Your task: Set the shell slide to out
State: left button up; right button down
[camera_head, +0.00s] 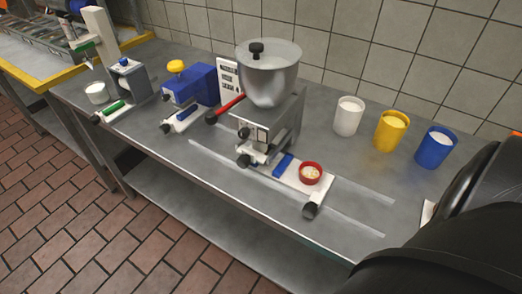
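A metal hopper machine (268,75) stands mid-table with a red lever (228,107) at its left. A white slide plate (290,174) with a black knob (310,211) sticks out from it to the front right, and carries a blue block (283,163) and a red cup (311,172) with pale contents. A blue press (192,87) to the left has its own short white slide (180,119) with a black knob. No label shows which one is the shell slide. Black parts, likely my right arm, fill the lower right corner; neither gripper is in view.
White (348,116), yellow (390,131) and blue (434,148) cups stand at the right. A grey machine (130,80) with a green handle and a small white cup (96,93) stand at the left. Two pale rails run along the steel table (215,170); its front is mostly clear.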

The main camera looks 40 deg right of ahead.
aim_at(285, 169)
jog(key=k+z, duration=0.1)
jog(key=z, duration=1.15)
